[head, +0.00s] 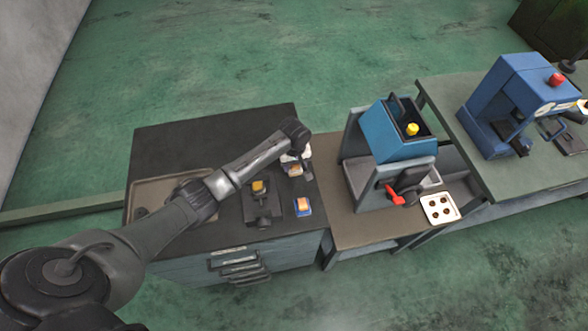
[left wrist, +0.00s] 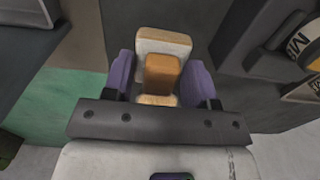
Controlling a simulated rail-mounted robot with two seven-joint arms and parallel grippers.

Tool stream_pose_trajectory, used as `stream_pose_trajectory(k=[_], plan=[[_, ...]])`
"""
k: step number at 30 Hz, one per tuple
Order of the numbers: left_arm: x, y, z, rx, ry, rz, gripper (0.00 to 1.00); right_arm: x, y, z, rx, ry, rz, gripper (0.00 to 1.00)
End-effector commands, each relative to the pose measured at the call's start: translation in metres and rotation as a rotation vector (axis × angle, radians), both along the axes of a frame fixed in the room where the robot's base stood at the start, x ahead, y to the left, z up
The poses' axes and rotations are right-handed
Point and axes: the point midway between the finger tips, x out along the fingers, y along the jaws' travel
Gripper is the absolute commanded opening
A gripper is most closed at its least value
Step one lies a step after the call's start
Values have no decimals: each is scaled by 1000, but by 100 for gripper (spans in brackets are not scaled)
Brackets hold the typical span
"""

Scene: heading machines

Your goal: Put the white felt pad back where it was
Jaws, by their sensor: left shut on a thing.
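My left gripper (head: 294,160) is over the right part of the dark bench top. In the left wrist view its purple fingers (left wrist: 161,80) are shut on the tan grip block of a pale pad, which I take as the white felt pad (left wrist: 162,45). The pad's pale slab shows on the far side of the grip, with a strip on the near side. In the head view the pad is small and partly hidden by the gripper; I cannot tell whether it touches the bench. My right gripper is not in view.
A blue machine (head: 403,140) and a white holed plate (head: 440,208) are to the right.

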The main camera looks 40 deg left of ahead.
Motion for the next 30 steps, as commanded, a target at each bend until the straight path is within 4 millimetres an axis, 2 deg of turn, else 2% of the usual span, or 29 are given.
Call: stream_pose_trajectory(k=[4, 12, 27, 28, 30], plan=[[0, 2, -7, 0, 2, 0, 33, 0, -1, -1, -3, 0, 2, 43], [0, 2, -38, 1, 2, -1, 33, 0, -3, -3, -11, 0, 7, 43], [0, 2, -45, 1, 1, 0, 33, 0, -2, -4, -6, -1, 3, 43], [0, 2, -44, 0, 0, 0, 55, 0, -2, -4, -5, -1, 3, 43], [0, 2, -44, 1, 1, -1, 62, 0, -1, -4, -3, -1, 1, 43]])
